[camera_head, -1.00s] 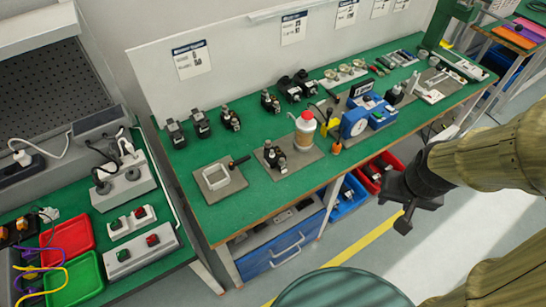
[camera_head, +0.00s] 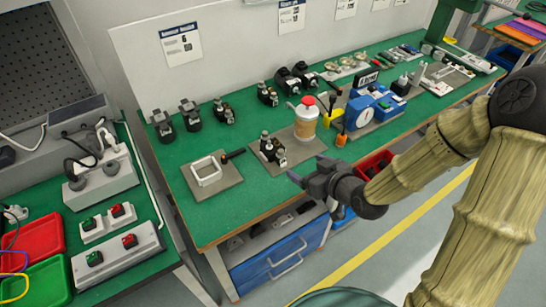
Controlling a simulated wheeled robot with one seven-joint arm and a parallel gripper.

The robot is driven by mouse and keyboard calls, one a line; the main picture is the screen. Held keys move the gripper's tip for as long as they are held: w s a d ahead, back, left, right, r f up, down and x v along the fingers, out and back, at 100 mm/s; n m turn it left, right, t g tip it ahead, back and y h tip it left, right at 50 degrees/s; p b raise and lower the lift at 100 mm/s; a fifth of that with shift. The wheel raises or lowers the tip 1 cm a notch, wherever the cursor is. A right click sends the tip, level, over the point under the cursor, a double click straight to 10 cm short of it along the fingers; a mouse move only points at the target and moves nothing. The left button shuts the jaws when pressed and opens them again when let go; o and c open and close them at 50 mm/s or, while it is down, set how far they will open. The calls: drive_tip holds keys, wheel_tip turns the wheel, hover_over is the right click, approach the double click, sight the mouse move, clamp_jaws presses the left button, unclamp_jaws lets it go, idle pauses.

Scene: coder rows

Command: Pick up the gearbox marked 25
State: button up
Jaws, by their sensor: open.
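Several small black gearbox-like units stand on the green workbench (camera_head: 235,220). Three stand toward its left back: a left one (camera_head: 162,126), a middle one (camera_head: 191,115) and a right one (camera_head: 223,111). Another (camera_head: 267,95) stands further right, beside a larger black pair (camera_head: 288,80). One more unit (camera_head: 271,149) sits on a grey plate near the front. No number 25 is readable on any unit. My gripper (camera_head: 307,171) is open and empty. In the picture it is at the bench's front edge, right of the front unit and apart from it.
A white square frame (camera_head: 206,171) lies on a plate at left. Blue drawers (camera_head: 280,262) sit below the bench.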

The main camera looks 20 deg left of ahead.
sight(283, 153)
drive_tip(key=shift+r, duration=0.15)
drive_tip(key=x, duration=1.2)
drive_tip(key=shift+w, duration=0.15)
drive_tip(key=x, duration=0.5)
drive_tip(key=shift+w+a+r+p, duration=0.15)
drive_tip(key=shift+a+r+p, duration=0.1)
drive_tip(key=shift+p, duration=0.15)
drive_tip(key=shift+c, duration=0.2)
